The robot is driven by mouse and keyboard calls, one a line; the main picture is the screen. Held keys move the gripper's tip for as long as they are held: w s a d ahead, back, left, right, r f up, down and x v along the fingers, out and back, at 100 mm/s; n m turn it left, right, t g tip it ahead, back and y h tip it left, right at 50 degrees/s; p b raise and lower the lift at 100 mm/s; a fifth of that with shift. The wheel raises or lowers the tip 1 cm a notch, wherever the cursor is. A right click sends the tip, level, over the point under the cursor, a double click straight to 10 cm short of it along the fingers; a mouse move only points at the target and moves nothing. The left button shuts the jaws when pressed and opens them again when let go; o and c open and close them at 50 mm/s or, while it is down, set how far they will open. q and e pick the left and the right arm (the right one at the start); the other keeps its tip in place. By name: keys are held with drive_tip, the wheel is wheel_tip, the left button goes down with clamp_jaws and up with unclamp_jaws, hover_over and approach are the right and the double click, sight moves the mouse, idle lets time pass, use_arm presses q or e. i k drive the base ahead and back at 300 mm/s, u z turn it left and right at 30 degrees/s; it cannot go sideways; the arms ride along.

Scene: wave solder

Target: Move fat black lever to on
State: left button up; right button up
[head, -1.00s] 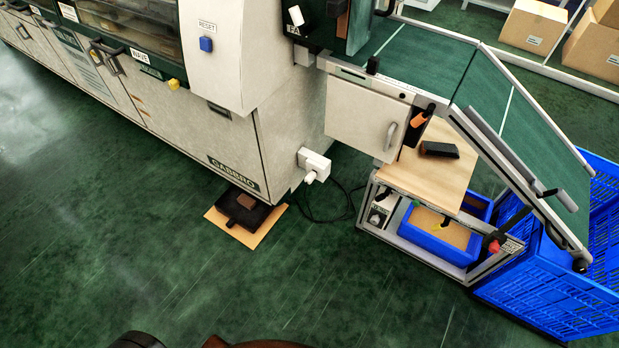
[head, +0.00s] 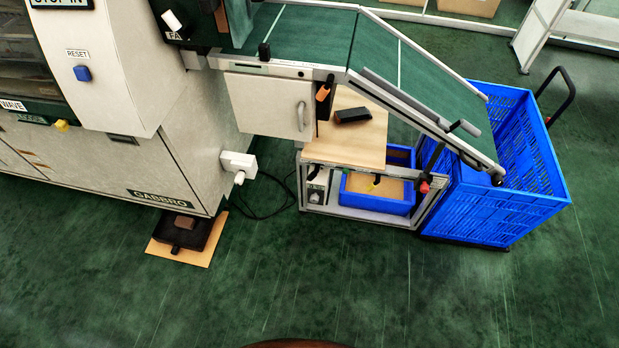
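I cannot tell for certain which part is the fat black lever. A black handle with an orange part (head: 323,91) sits at the right edge of the white cabinet door. A dark, slim bar with a red end (head: 430,170) is on the right of the stand's frame. A small black part (head: 314,172) sits above a pale box at the lower left of the stand. No on or off marking is readable. Neither gripper is in the head view.
The large machine (head: 170,165) fills the left. A wooden shelf (head: 360,148) holds a black block (head: 352,115). A blue crate (head: 500,205) stands right of the sloping conveyor (head: 425,75). A pedal on a board (head: 186,230) and cables lie on the floor. The floor in front is clear.

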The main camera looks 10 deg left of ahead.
sight(313, 174)
drive_tip(key=z, duration=1.5)
drive_tip(key=i, duration=0.55)
drive_tip(key=u, duration=3)
